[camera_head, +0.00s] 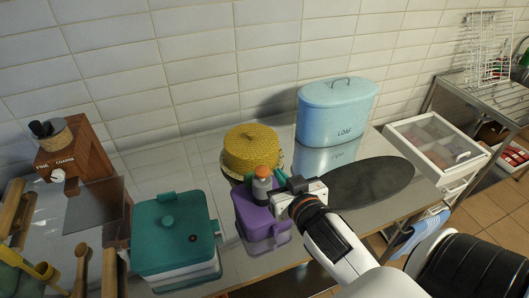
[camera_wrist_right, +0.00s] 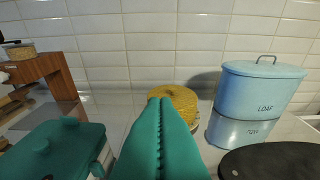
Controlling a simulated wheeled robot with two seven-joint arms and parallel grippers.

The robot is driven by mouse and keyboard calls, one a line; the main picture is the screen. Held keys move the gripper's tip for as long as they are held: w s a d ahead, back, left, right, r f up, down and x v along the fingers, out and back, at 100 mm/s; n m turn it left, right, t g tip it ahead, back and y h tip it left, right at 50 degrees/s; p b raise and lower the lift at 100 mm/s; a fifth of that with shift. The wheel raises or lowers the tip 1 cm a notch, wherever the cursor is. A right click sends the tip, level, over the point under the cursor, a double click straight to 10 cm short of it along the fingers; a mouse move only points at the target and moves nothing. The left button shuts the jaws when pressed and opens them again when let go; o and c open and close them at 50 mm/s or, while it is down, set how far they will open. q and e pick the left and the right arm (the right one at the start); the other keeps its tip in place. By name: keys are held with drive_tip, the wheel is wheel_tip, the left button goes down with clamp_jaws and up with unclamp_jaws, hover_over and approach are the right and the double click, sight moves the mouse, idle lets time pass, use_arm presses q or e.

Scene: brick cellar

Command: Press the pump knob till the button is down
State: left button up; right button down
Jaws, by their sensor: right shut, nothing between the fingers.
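The purple container (camera_head: 259,222) stands on the metal counter. A grey pump with an orange-red knob (camera_head: 263,171) stands upright on its top. My right gripper (camera_head: 281,178) has teal fingers, shut and empty, just right of the knob at about its height in the head view. I cannot tell whether they touch it. In the wrist view my right gripper (camera_wrist_right: 161,105) fills the middle, and I make out no purple container or knob there. My left gripper is not in view.
A teal lidded box (camera_head: 172,235) stands left of the purple container, a yellow round tin (camera_head: 252,150) behind it. A blue LOAF tin (camera_head: 335,108) and a dark oval board (camera_head: 370,183) lie to the right. A wooden box (camera_head: 75,155) stands far left. Tiled wall behind.

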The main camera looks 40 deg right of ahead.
drive_tip(key=b, duration=0.2)
hover_over(262, 177)
drive_tip(key=f, duration=0.4)
drive_tip(key=shift+s+d+f, duration=0.3)
drive_tip(key=shift+s+d, duration=0.05)
drive_tip(key=shift+s, duration=0.05)
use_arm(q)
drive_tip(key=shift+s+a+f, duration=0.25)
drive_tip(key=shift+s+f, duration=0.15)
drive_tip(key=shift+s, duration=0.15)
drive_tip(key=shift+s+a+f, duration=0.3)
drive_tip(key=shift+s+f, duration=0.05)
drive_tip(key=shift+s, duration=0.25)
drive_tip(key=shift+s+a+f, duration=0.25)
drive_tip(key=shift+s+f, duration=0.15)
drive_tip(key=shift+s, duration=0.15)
use_arm(e)
drive_tip(key=shift+a+f, duration=0.1)
drive_tip(key=shift+f, duration=0.55)
